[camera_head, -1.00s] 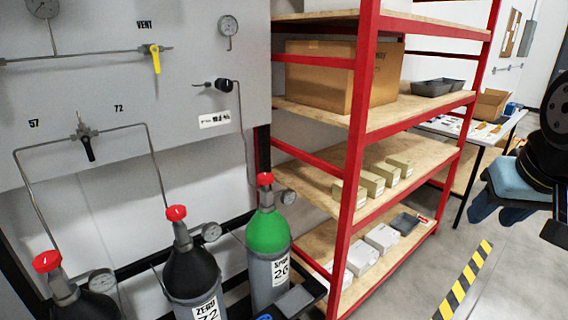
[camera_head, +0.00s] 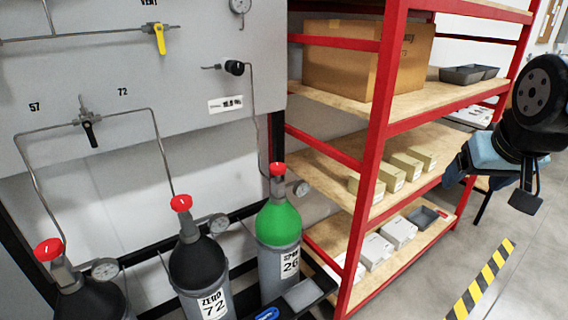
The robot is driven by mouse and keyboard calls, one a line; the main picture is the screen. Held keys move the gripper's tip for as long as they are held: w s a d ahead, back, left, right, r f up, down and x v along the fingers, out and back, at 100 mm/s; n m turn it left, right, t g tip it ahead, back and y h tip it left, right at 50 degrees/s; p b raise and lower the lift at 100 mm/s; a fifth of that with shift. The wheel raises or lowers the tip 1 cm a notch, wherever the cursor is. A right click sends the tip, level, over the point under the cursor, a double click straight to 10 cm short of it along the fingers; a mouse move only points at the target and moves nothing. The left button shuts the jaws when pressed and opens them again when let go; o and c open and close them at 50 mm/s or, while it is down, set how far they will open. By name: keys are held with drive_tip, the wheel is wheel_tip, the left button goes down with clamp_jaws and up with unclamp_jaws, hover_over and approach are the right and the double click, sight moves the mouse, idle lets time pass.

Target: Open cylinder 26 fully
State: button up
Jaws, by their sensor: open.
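Cylinder 26 (camera_head: 279,225) stands upright at the bottom centre, with a green shoulder, a grey body and a white label reading 26. Its red valve knob (camera_head: 277,168) is on top, with a small round gauge (camera_head: 300,188) to its right. How far the valve is turned cannot be told. My gripper (camera_head: 492,185) is at the right edge, in front of the shelf and far to the right of the cylinder. It is open and touches nothing; its fingers are hard to make out.
Cylinder 72 (camera_head: 199,265) and another dark cylinder (camera_head: 92,300), both with red knobs, stand to the left. A red-framed shelf (camera_head: 378,130) with boxes stands between cylinder 26 and my gripper. The wall panel (camera_head: 190,80) carries pipes and valves. Floor is clear at right.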

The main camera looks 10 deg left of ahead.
drive_tip(key=shift+o, duration=0.6)
drive_tip(key=w+a+f+n+t+y, duration=0.1)
drive_tip(key=w+a+f+n, duration=0.1)
drive_tip(key=w+a, duration=0.5)
drive_tip(key=w+f, duration=0.1)
drive_tip(key=w, duration=0.3)
drive_tip(key=shift+f+n+t, duration=0.3)
drive_tip(key=shift+f+t, duration=0.05)
drive_tip(key=shift+t, duration=0.05)
drive_tip(key=n+t+y, duration=0.3)
drive_tip(key=t+y, duration=0.3)
drive_tip(key=y, duration=0.3)
approach(275, 163)
drive_tip(key=x, duration=1)
drive_tip(key=shift+w+d+f, duration=0.1)
drive_tip(key=shift+w+f, duration=0.05)
drive_tip(key=shift+f, duration=0.15)
drive_tip(key=c, duration=0.9)
drive_tip(key=shift+d, duration=0.2)
drive_tip(key=shift+c, duration=0.3)
drive_tip(key=shift+a, duration=0.1)
